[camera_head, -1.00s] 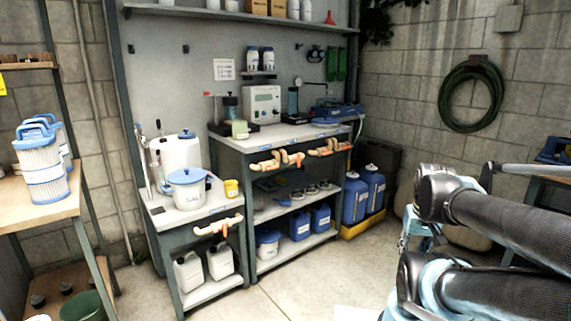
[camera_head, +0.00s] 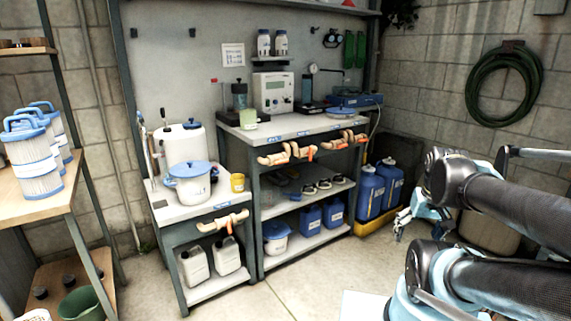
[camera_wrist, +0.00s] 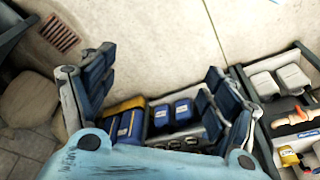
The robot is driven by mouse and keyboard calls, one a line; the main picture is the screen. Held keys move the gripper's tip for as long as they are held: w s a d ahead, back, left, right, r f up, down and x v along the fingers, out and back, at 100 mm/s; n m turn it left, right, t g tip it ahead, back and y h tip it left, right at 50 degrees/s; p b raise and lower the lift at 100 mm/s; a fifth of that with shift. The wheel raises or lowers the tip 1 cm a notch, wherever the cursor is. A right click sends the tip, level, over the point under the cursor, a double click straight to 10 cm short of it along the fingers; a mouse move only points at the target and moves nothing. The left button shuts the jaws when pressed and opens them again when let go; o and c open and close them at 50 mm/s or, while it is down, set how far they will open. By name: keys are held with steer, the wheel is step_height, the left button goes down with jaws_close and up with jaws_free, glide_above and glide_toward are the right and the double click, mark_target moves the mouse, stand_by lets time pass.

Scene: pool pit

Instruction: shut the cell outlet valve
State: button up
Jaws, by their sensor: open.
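Tan pipe valves with orange handles line the bench fronts in the head view. One valve (camera_head: 222,223) is on the low left bench, with its orange handle pointing downward. A left group (camera_head: 275,157) and a right group (camera_head: 336,142) are on the taller bench. Their labels are too small to read, so I cannot tell which is the cell outlet valve. My gripper (camera_head: 403,222) is right of the benches, apart from all valves. In the wrist view my gripper (camera_wrist: 158,95) is open and empty, its dark fingers wide apart. A tan valve (camera_wrist: 291,124) shows at the right there.
Blue jugs (camera_head: 369,191) stand in a yellow tray right of the taller bench. A lidded white pot (camera_head: 190,187) and yellow tub (camera_head: 238,183) are on the low bench. A shelf with filter cartridges (camera_head: 32,165) is at left. The floor (camera_head: 300,285) in front is clear.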

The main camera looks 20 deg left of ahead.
steer(key=w+a+r+n+t+y, duration=0.2)
steer(key=w+a+r+n+y, duration=0.2)
steer(key=w+a, duration=0.85)
steer(key=w+a+r+n+t+y, duration=0.3)
steer(key=w+a+r, duration=0.1)
steer(key=w+a, duration=0.9)
steer(key=n+t+y, duration=0.1)
steer(key=n+y, duration=0.1)
steer(key=y, duration=0.1)
glide_toward(283, 161)
steer(key=x, duration=0.8)
steer(key=shift+a, duration=0.1)
steer(key=c, duration=1.1)
steer(key=shift+o, duration=0.2)
